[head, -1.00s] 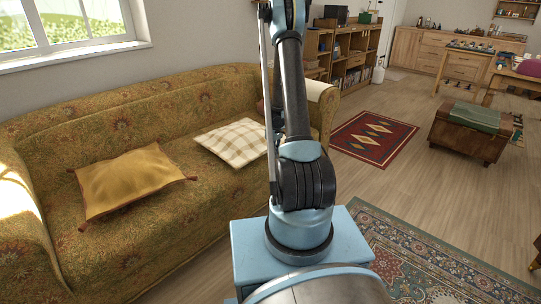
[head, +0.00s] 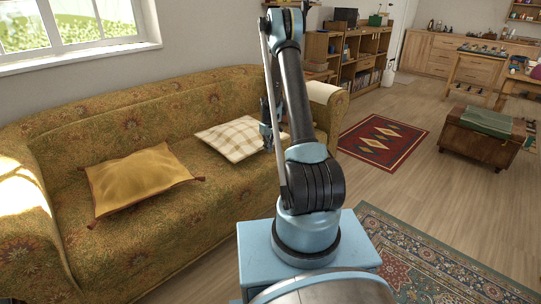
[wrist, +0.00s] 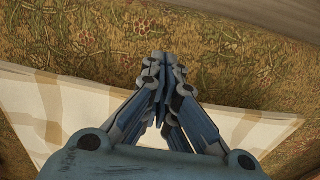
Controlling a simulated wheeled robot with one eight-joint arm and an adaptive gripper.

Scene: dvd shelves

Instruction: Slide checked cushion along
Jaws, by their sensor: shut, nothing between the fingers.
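The cream-and-tan checked cushion (head: 228,139) lies on the sofa seat, near the backrest and to the right of the yellow cushion. My gripper (head: 267,142) is low at its right edge, partly hidden by my arm. In the wrist view, the closed fingers (wrist: 163,60) are empty and cross in front of the checked cushion (wrist: 50,112). Their tips show against the patterned sofa fabric beyond its edge. I cannot tell for sure whether they touch the cushion.
The mustard floral sofa (head: 150,225) has a yellow tasselled cushion (head: 138,180) on its left part. The right armrest (head: 328,100) stands close behind my arm. A red rug (head: 383,142), a brown chest (head: 482,138) and a patterned carpet (head: 430,255) are to the right.

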